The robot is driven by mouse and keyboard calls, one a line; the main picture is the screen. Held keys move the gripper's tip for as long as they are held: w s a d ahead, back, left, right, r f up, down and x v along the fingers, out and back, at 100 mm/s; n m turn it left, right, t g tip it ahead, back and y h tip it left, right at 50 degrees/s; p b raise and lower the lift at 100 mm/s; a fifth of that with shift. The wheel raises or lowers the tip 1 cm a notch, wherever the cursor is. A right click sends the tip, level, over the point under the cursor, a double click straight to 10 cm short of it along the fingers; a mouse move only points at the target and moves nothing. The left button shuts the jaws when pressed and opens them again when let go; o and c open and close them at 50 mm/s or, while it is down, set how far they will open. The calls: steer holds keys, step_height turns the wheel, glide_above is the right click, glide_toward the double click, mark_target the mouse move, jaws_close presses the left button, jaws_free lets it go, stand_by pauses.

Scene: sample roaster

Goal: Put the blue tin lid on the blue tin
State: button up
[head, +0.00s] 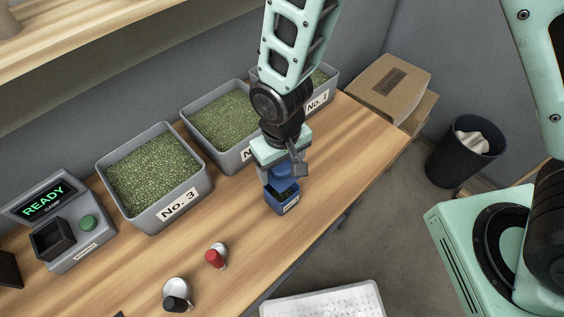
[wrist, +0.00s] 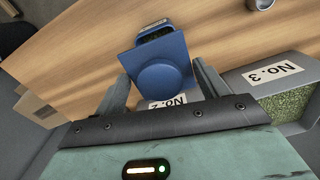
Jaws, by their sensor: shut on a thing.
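The blue tin (head: 284,206) stands upright near the front edge of the wooden counter, its open mouth dark inside. It also shows in the wrist view (wrist: 155,30), partly hidden behind the lid. The blue tin lid (head: 281,174) is held above and slightly behind the tin's mouth, apart from it as far as I can see. In the wrist view the lid (wrist: 165,50) is square with a round raised knob, between my fingers. My gripper (head: 283,158) is shut on the lid; its fingers show on both sides of the knob in the wrist view (wrist: 160,78).
Several grey bins of green beans, including No. 3 (head: 185,208), line the back of the counter. A machine reading READY (head: 47,202) stands at left. Counter right of the tin is clear.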

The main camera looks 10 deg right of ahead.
steer(key=shift+f+b, duration=2.05)
steer(key=shift+f, duration=0.8)
steer(key=shift+f, duration=0.5)
steer(key=o, duration=1)
steer(key=shift+o, duration=0.2)
step_height(320, 180, up, 18)
steer(key=b, duration=0.3)
steer(key=shift+f, duration=0.25)
steer(key=s+d+n+b, duration=0.2)
steer(key=s+d+n, duration=0.1)
steer(key=s+d, duration=0.5)
steer(key=s, duration=0.3)
steer(key=shift+y, duration=0.3)
